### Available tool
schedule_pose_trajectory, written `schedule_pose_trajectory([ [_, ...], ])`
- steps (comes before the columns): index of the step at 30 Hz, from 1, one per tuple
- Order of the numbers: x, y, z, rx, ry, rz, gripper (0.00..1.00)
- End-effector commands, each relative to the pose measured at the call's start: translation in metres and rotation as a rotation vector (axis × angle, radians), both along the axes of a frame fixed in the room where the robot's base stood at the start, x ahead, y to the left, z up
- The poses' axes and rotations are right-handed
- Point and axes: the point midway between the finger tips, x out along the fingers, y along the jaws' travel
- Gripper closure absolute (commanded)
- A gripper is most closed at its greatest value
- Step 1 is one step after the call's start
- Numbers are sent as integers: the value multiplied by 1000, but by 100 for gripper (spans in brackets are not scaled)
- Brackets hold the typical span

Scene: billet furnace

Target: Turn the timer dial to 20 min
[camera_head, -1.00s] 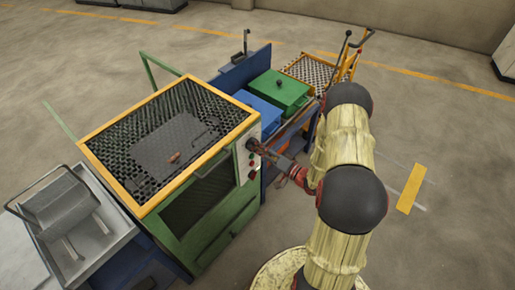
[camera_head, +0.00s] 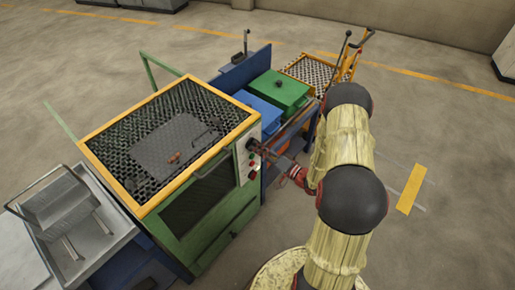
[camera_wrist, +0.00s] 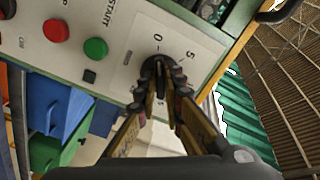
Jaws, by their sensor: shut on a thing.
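The timer dial (camera_wrist: 157,66) is a dark round knob on the furnace's pale control panel (camera_wrist: 125,55), with the marks 0 and 5 showing beside it in the wrist view. My gripper (camera_wrist: 160,82) has both fingers closed on the dial from its two sides. The fingers and knob hide the rest of the scale, and I cannot tell the exact setting. In the head view my gripper (camera_head: 258,148) reaches the panel (camera_head: 247,158) on the right side of the green furnace (camera_head: 205,205); the dial is mostly hidden there.
A red button (camera_wrist: 56,31) and a green START button (camera_wrist: 96,48) sit beside the dial. Blue (camera_head: 262,116) and green (camera_head: 283,91) boxes stand behind my gripper. A metal sink-like unit (camera_head: 85,235) is at the left. The floor at right is open.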

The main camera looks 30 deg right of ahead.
Motion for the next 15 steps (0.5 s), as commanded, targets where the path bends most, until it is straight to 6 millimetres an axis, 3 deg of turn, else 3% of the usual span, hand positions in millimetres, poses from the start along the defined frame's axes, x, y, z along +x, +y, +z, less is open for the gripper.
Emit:
schedule_pose_trajectory([
  [15,0,0,0,310,114,-2,100],
])
